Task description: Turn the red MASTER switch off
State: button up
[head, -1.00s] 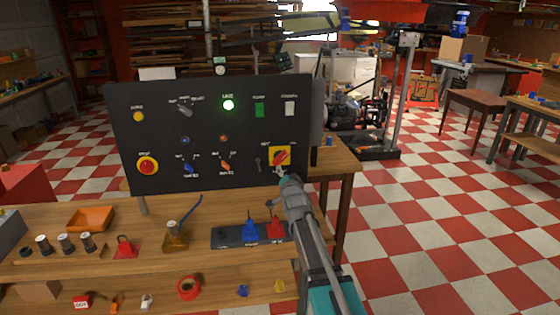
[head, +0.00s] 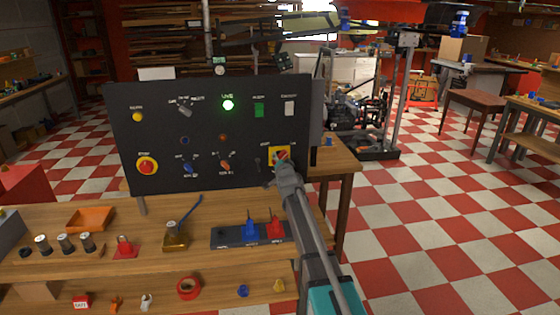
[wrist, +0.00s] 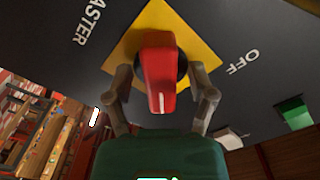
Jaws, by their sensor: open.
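The red MASTER switch (wrist: 160,72) is a rotary handle on a yellow plate (wrist: 205,45) on the dark panel. In the head view the switch (head: 282,154) is at the panel's lower right, partly covered by my gripper (head: 284,165). In the wrist view my gripper (wrist: 161,95) is open, with one finger on each side of the red handle. Gaps show between the handle and both fingers. The handle's long grip points down in the wrist view, toward the palm. The word OFF is printed right of the plate, and part of MASTER is at upper left.
The bench (head: 190,215) below holds an orange tray (head: 91,219) and blue and red parts on a dark strip.

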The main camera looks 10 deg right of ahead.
grip_shut()
dwell(0.3)
jog(key=shift+n, duration=0.5)
jog(key=n, duration=0.3)
jog(key=shift+n, duration=0.4)
jog(key=n, duration=0.4)
jog(key=shift+d+n, duration=0.1)
jog(key=shift+n, duration=0.2)
jog(key=n, duration=0.8)
jog(key=shift+n, duration=0.3)
